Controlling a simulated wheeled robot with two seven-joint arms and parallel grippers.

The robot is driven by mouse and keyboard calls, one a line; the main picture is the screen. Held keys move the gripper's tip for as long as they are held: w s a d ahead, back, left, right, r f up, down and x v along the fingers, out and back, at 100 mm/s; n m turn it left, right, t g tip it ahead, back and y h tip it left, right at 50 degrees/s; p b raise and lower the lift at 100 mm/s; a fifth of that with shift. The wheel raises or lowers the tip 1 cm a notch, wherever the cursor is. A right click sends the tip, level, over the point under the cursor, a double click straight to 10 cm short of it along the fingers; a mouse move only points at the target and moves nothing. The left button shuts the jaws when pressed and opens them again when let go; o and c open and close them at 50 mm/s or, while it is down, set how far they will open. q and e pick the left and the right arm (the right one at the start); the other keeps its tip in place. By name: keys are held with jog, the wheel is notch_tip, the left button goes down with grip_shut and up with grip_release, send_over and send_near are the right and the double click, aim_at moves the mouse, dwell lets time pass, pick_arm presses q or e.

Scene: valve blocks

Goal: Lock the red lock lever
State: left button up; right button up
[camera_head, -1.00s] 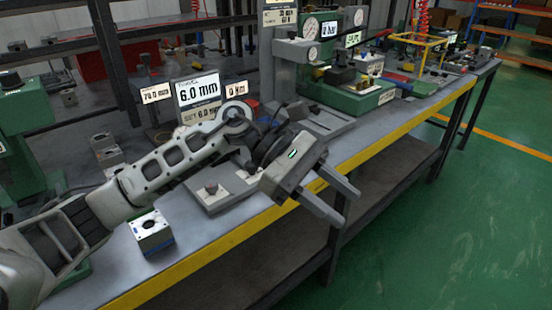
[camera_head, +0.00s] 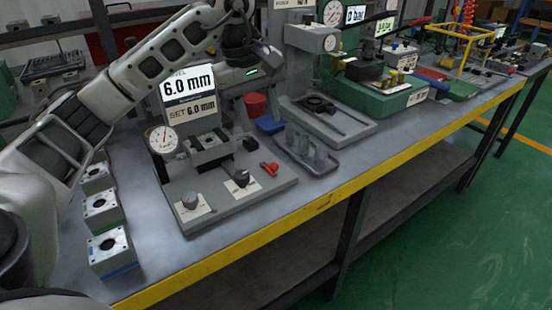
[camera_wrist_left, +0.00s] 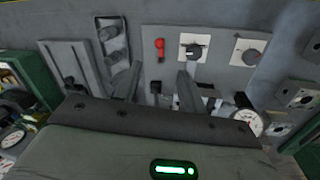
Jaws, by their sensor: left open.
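The red lock lever (camera_head: 268,168) is on the grey fixture plate (camera_head: 270,190), right of a black knob on a white label. It also shows in the left wrist view (camera_wrist_left: 160,47), upper middle, beyond my fingers. My left gripper (camera_head: 248,74) is above and behind the fixture beside the 6.0 mm display, its fingers hard to make out. In the left wrist view my left gripper (camera_wrist_left: 160,86) is open and empty, its two fingers apart, with the lever lying ahead between their lines and not touched. My right gripper is not in view.
Two knobs (camera_head: 241,178) (camera_head: 190,200) stand on the plate. A dial gauge (camera_head: 162,139) and a display (camera_head: 188,84) rise behind. Several valve blocks (camera_head: 111,250) line the left. A grey tray (camera_head: 310,158) is at the right. The bench front is free.

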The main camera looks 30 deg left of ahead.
aim_at(273, 164)
pick_arm(q)
jog(key=f, duration=0.4)
jog(key=w+d+f, duration=0.1)
jog(key=f, duration=0.3)
jog(key=w+f, duration=0.1)
jog(key=f, duration=0.3)
jog(key=shift+d+f, duration=0.2)
